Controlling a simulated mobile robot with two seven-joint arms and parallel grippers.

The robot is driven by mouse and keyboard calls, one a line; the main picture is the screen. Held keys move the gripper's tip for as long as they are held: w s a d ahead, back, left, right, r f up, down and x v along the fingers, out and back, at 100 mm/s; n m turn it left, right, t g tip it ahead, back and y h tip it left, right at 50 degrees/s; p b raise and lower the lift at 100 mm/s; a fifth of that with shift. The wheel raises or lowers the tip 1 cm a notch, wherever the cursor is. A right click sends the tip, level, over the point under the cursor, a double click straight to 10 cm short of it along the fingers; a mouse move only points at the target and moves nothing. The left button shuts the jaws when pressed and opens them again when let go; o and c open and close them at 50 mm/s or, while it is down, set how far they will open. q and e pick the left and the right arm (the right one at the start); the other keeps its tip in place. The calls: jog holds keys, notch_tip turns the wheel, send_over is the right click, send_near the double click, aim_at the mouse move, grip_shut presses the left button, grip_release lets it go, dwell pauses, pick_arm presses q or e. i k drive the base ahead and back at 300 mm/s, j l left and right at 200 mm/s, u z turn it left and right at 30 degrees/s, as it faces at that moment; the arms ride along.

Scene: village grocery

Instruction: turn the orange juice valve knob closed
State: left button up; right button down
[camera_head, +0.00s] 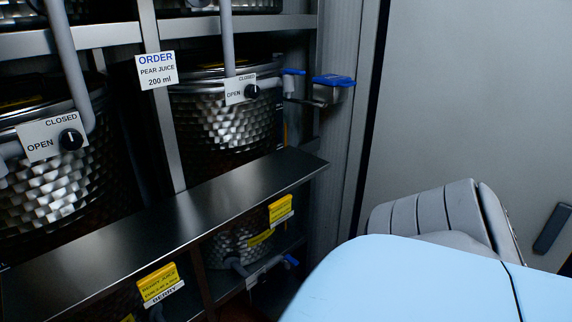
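Two black valve knobs are in the head view. One knob (71,139) is on a white plate (40,139) at the left, marked CLOSED above and OPEN to its left. A pale mark on this knob seems to point up, towards CLOSED. The other knob (252,91) is on a similar plate (234,92) at upper centre; its setting is too small to tell. Both are in front of dimpled steel tanks. I see no label reading orange juice, so I cannot tell which knob, if either, is the orange juice one. Neither gripper is in view.
A dark metal shelf (175,225) juts out below the knobs. A sign (156,70) reads ORDER PEAR JUICE 200 ml. Yellow tags (161,284) hang below the shelf; one reads berry juice. A blue-handled fitting (333,81) is right of the tank. A plain grey wall (470,100) fills the right.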

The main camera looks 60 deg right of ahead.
aim_at(263, 278)
jog(key=z, duration=1.8)
